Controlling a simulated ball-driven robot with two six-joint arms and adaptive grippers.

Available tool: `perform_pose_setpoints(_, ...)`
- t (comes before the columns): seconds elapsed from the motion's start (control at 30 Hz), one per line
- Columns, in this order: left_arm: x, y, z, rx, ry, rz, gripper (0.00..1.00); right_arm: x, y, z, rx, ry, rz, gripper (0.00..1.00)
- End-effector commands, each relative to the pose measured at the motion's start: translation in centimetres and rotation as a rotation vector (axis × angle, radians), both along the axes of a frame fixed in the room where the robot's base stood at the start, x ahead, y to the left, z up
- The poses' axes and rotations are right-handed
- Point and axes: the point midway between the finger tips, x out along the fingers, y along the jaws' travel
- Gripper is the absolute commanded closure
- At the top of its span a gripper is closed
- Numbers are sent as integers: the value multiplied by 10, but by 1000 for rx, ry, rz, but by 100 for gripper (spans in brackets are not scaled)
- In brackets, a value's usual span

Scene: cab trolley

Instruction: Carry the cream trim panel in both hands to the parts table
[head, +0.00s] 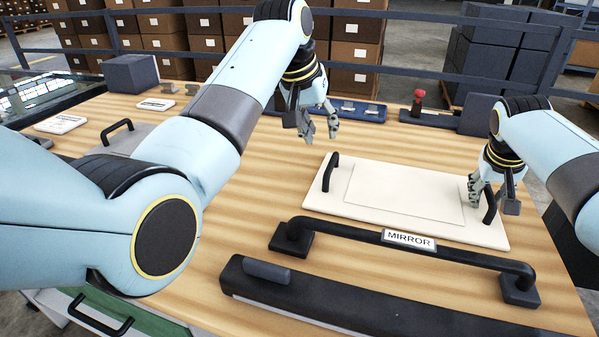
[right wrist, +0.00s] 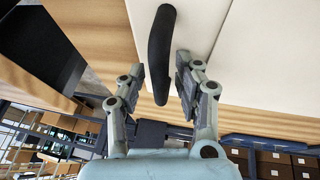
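The cream trim panel (head: 400,217) lies flat on the wood-topped table (head: 235,250), with a black handle at each end. My left gripper (head: 319,130) is open and empty in the air, beyond and above the panel's left handle (head: 330,173), apart from it. My right gripper (head: 481,192) is at the right handle (head: 490,206). In the right wrist view, the open fingers (right wrist: 162,75) stand on either side of that handle (right wrist: 159,45), with gaps visible. No other table marked as the parts table can be told apart.
A black bar labelled MIRROR (head: 455,255) and a dark long bar (head: 330,305) lie in front of the panel. A grey box (head: 130,74), a blue tray (head: 360,112) and a red knob (head: 418,97) stand farther back. A railing (head: 430,17) runs behind the table.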

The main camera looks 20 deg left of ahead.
Motion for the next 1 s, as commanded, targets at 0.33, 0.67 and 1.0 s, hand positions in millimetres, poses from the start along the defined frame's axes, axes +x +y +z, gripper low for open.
perform_pose_setpoints(0.33, 0, 0, 1, 0, 0, 0, 68, -17, 9, 44, 1, -7, 1, 67)
perform_pose_setpoints(0.67, 0, 0, 0, 0, -1, 0, 68, -40, 20, 98, 1, -4, 0, 67)
perform_pose_setpoints(1.0, 0, 0, 0, 0, -1, 0, 68, -45, 21, 108, 1, -2, 1, 67)
